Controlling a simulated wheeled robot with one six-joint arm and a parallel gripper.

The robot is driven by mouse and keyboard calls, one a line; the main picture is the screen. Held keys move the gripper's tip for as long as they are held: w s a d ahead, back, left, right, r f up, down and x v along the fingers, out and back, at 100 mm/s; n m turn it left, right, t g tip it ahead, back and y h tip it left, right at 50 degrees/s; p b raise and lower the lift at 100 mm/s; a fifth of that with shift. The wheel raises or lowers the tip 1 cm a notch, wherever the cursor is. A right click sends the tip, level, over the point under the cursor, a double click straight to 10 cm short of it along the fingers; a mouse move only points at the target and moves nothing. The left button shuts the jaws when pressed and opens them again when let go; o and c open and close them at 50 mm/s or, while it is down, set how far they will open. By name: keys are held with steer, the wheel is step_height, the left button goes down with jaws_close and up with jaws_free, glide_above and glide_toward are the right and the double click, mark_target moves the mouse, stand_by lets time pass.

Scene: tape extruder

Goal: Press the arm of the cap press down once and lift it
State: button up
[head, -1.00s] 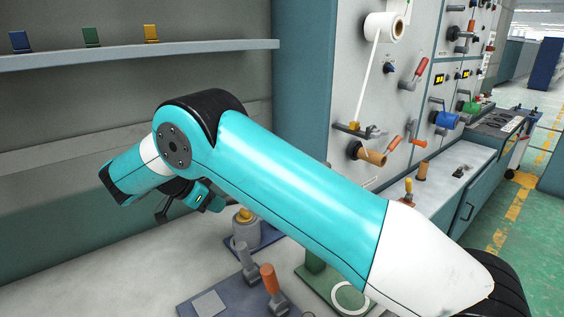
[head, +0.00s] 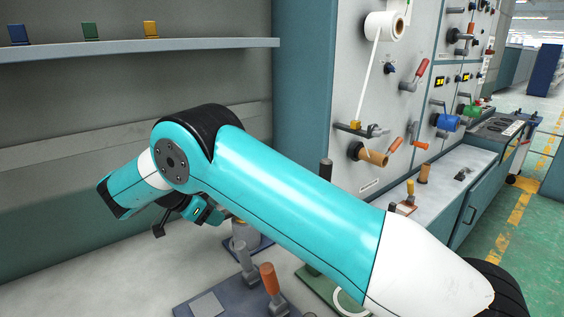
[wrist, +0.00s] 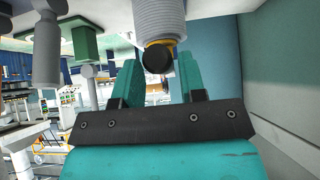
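The cap press is mostly hidden behind my arm, and I cannot be sure which fixture it is. A green base (head: 318,284) with a white ring shows under my arm. A black upright grip (head: 326,171) shows above my arm, and its lower part is hidden. My gripper (wrist: 157,88) is open, its teal fingers apart with nothing held between them. In the wrist view, a grey ribbed cylinder (wrist: 158,18) with a yellow ring and a dark round end lies ahead of the gap; contact cannot be told. In the head view, the gripper is partly hidden, left of the grey cylinder (head: 243,234).
A dark blue base (head: 195,308) with a grey post and an orange handle (head: 269,276) stands in front. A wall panel (head: 350,90) with a tape roll and levers is at the right. A shelf (head: 200,48) holds small coloured stands. The counter's left side (head: 90,270) is clear.

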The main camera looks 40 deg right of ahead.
steer(key=shift+o, duration=1.4)
steer(key=shift+r, duration=0.15)
steer(key=p+v, duration=0.7)
steer(key=p, duration=0.1)
